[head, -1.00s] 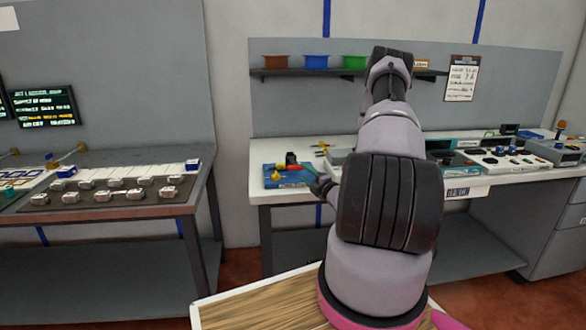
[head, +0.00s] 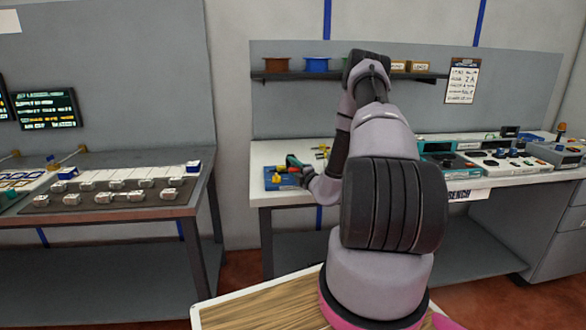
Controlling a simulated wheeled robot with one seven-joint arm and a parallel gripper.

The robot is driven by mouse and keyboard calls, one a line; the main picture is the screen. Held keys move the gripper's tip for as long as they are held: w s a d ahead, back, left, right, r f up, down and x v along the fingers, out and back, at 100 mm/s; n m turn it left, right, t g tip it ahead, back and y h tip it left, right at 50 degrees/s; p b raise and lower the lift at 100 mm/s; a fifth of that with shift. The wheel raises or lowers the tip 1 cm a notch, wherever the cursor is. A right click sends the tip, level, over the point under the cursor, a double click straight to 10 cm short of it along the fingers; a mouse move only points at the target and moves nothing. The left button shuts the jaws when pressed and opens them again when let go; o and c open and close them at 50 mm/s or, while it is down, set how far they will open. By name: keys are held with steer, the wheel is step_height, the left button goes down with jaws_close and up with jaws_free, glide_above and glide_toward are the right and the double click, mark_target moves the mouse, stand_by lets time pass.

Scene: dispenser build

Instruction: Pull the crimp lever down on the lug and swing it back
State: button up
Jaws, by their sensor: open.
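The crimp fixture is a small blue base (head: 281,184) on the left end of the white bench, with a small yellow part (head: 277,178) on it. The lug is too small and hidden to make out.
The white bench (head: 262,153) carries small yellow pieces (head: 322,150) behind my gripper and instruments (head: 497,160) at the right. A shelf (head: 285,75) with coloured spools is above. A dark table (head: 120,213) with several small white parts stands left.

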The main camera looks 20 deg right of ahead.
jaws_close()
steer(key=shift+w+r, duration=0.1)
steer(key=shift+r, duration=0.1)
stand_by(1.1)
